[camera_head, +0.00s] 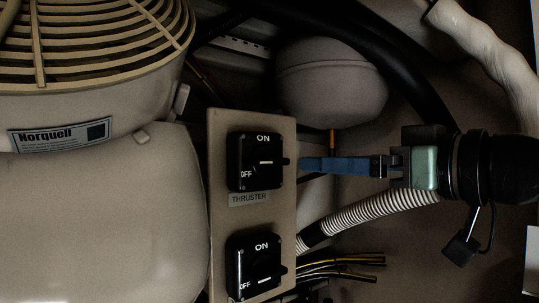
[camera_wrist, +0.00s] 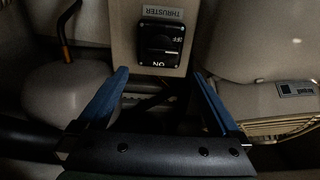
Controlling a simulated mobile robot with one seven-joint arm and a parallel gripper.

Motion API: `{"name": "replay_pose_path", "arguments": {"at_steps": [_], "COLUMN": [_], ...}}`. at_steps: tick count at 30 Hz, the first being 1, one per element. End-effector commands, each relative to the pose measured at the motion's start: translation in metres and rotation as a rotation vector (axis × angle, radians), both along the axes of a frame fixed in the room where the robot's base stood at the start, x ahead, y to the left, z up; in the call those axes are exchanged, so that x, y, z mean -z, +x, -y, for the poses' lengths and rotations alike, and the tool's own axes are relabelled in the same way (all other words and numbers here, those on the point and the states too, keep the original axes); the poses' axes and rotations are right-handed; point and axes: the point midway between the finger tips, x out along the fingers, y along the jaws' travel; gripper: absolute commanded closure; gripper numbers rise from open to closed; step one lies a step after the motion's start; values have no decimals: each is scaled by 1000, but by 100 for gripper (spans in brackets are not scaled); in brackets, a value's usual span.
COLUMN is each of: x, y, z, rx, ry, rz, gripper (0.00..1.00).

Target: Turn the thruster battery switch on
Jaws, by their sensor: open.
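The thruster switch (camera_head: 254,160) is a black square rotary switch on a beige panel, with ON at its top and OFF at its lower left. The THRUSTER label (camera_head: 249,199) is just below it. Its white mark lies horizontal; I cannot tell the setting. My gripper (camera_head: 304,164) is just right of the switch, blue fingers pointing at its knob, apart from it. In the wrist view my gripper (camera_wrist: 160,73) is open and empty. The switch (camera_wrist: 160,42) shows upside down there, ahead and between the fingers.
A second similar switch (camera_head: 254,266) sits lower on the panel (camera_head: 222,215). A beige Norquell unit (camera_head: 95,200) with a fan grille fills the left. A rounded tank (camera_head: 332,85), a ribbed hose (camera_head: 370,212) and yellow-black wires (camera_head: 345,262) surround my gripper.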

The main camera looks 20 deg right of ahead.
Motion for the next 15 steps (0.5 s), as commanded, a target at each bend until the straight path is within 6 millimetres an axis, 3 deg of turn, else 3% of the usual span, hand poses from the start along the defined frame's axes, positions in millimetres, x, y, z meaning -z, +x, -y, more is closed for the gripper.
{"name": "replay_pose_path", "arguments": {"at_steps": [15], "x": [-3], "y": [92], "z": [-34], "rx": [-1], "ry": [3], "rz": [-1], "gripper": [0]}}
